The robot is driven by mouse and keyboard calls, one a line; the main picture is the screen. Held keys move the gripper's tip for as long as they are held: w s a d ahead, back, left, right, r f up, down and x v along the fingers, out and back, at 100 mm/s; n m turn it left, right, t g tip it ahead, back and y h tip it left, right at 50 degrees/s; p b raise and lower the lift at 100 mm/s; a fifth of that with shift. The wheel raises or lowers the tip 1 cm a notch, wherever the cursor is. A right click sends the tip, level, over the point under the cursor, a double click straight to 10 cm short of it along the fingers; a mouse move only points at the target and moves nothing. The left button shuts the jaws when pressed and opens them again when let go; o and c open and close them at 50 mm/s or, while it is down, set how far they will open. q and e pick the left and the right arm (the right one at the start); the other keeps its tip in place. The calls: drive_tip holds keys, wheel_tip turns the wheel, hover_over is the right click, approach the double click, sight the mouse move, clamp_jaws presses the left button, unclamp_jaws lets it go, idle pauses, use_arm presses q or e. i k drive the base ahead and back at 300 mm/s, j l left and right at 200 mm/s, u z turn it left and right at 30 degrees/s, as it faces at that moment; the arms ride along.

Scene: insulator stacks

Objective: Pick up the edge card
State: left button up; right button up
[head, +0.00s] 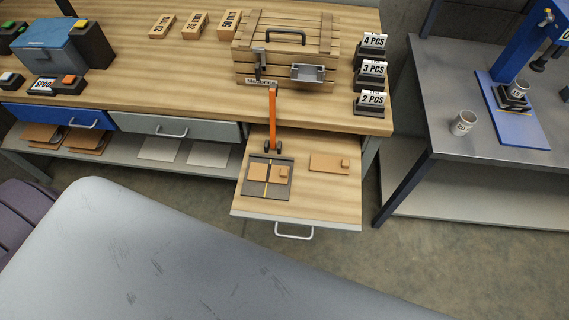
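A tan card with a small raised block (324,163) lies flat on the right side of the pulled-out wooden drawer board (325,200). Left of it, a dark tray (267,194) holds a tan card on its left half (258,171) and another tan card with a small block on its right half (278,174). A thin yellow strip runs between these two halves. No readable label shows which card is the edge card. Neither of my grippers is in view.
An orange upright lever (273,115) stands behind the dark tray. A wooden crate (285,60) and black "PCS" signs (372,72) stand on the bench. A grey scratched surface (170,260) fills the lower left. The drawer board's front right is clear.

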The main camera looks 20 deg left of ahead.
sight(269, 173)
drive_tip(key=j+z, duration=0.2)
drive_tip(key=j, duration=0.4)
drive_tip(key=j+z, duration=0.2)
drive_tip(key=j, duration=0.45)
drive_tip(key=k+j+z, duration=0.1)
drive_tip(key=j+z, duration=0.15)
drive_tip(key=j, duration=0.35)
drive_tip(key=k+j+z, duration=0.2)
drive_tip(key=j, duration=0.35)
drive_tip(key=i+j, duration=0.05)
drive_tip(key=i, duration=0.05)
